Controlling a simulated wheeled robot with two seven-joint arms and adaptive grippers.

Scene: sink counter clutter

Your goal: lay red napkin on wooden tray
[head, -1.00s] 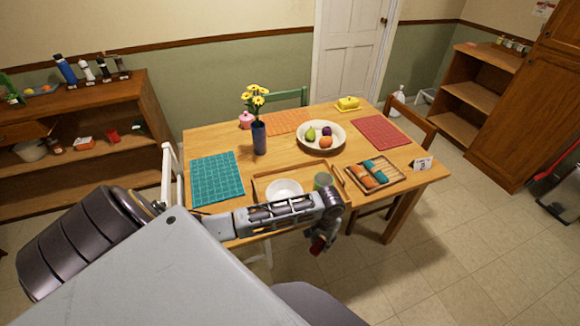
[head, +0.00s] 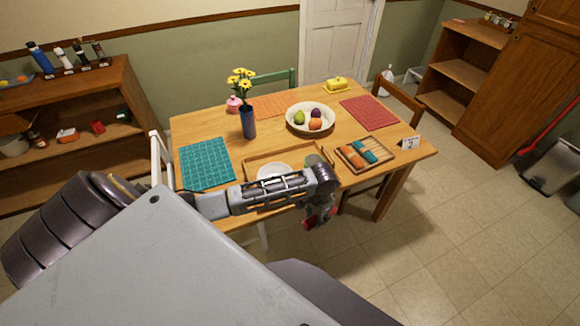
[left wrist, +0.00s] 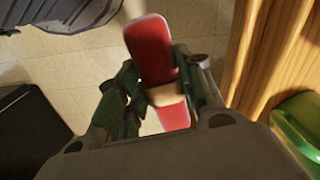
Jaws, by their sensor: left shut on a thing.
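The red napkin (left wrist: 150,50) is a roll with a tan band around it. My left gripper (left wrist: 163,92) is shut on it near the band. In the head view my left gripper (head: 319,212) hangs in front of the table's near edge, over the floor. Red ends of the napkin (head: 308,224) show beside its fingers. A small wooden tray (head: 376,164) with orange and teal rolls lies on the table, right of and beyond the gripper. A second wooden tray (head: 270,151) lies behind my forearm, which partly hides it. My right gripper is not in view.
A white bowl (head: 272,171) and a green cup (head: 314,160) stand at the second tray. The cup also shows close by in the left wrist view (left wrist: 300,118).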

